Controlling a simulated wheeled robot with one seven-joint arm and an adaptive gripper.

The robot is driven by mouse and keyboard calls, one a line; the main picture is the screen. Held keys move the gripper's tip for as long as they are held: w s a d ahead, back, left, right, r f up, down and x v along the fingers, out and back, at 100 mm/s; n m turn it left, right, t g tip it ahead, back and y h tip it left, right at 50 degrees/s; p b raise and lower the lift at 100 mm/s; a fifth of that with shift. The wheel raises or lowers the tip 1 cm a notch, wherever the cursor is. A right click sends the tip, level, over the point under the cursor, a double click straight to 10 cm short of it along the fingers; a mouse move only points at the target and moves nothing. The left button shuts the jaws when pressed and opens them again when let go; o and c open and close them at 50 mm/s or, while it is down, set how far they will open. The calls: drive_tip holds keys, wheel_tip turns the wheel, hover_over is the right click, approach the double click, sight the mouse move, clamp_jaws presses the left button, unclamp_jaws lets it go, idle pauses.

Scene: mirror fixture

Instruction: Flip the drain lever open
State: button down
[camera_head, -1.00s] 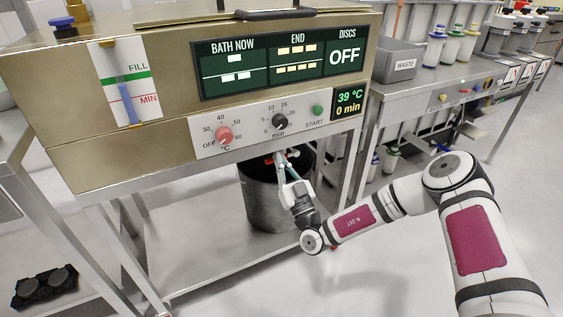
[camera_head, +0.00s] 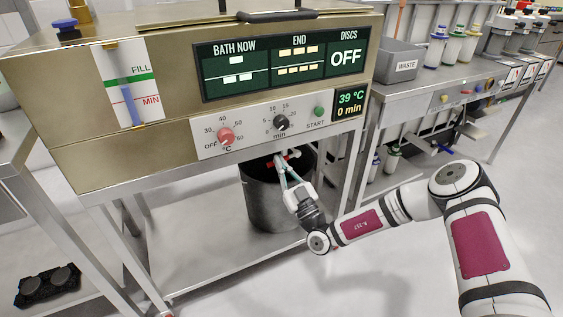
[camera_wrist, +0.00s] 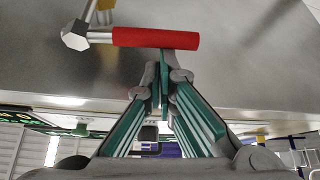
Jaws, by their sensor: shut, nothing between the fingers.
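The drain lever has a red handle (camera_wrist: 155,38) on a metal arm with a hex fitting (camera_wrist: 75,35) at its left end in the wrist view. It sits under the bath's metal underside. In the head view its red part (camera_head: 292,155) shows small below the control panel, partly hidden by my fingers. My gripper (camera_wrist: 163,58) is shut and empty, its green-sided fingers pointing at the right half of the red handle. The tips overlap the handle's lower edge in the picture; I cannot tell whether they touch it. My gripper also shows in the head view (camera_head: 279,161).
The bath unit (camera_head: 75,155) with its dials overhangs my gripper. A dark bucket (camera_head: 262,195) stands on the lower shelf (camera_head: 200,245) below the lever. Table legs stand on either side. A side bench with a waste bin (camera_head: 398,88) is at right. The floor at front right is clear.

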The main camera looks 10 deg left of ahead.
drive_tip(key=w+d+f+n+g+p, duration=0.1)
drive_tip(key=f+n+g, duration=0.3)
drive_tip(key=n, duration=0.6)
drive_tip(key=w+d+f+n+g+p, duration=0.2)
drive_tip(key=n+g, duration=0.4)
drive_tip(key=n, duration=0.4)
drive_tip(key=shift+d+f+n+g+p, duration=0.3)
drive_tip(key=shift+d+f+p, duration=0.5)
drive_tip(key=shift+p, duration=0.5)
drive_tip(key=shift+a+f, duration=0.1)
drive_tip(key=shift+s, duration=0.1)
